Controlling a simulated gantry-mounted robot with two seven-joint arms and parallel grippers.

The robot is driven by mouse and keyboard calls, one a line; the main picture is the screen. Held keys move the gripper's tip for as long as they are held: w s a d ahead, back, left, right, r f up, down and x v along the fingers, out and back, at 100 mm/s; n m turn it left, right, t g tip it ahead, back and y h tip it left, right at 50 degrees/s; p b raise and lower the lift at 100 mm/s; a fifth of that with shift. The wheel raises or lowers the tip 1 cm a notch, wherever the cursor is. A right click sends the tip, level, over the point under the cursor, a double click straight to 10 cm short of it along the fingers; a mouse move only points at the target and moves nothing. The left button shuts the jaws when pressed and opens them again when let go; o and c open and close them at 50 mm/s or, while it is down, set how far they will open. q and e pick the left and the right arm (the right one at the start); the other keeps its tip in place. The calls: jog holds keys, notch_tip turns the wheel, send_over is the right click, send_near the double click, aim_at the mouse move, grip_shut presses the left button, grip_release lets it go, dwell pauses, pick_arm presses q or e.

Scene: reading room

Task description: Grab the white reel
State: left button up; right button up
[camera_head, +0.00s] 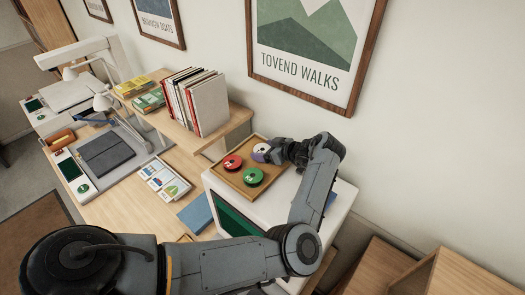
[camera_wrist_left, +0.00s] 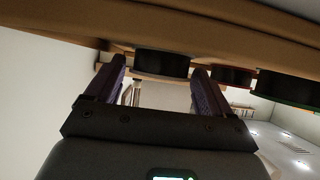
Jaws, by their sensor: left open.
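The white reel (camera_head: 260,149) lies on a wooden tray (camera_head: 229,179), partly covered by my left gripper (camera_head: 266,153). A red reel (camera_head: 232,162) and a green reel (camera_head: 253,176) lie on the same tray. In the left wrist view, which looks upside down, my left gripper (camera_wrist_left: 157,72) is open. A dark-sided reel (camera_wrist_left: 162,63), apparently the white one, shows between its fingertips. I cannot tell whether the fingers touch it. The red reel (camera_wrist_left: 232,76) and green reel (camera_wrist_left: 285,88) are to its right there. My right gripper is not in view.
The tray stands on a white cabinet-like unit (camera_head: 335,210) near the wall. A shelf with upright books (camera_head: 205,103) is to the left. A desk holds leaflets (camera_head: 163,181), a blue book (camera_head: 196,214) and a lamp (camera_head: 104,101). A framed poster (camera_head: 312,50) hangs behind.

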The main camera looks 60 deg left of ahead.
pick_arm(q)
jog(key=c, duration=0.8)
jog(key=shift+c, duration=0.2)
jog(key=shift+r, duration=0.15)
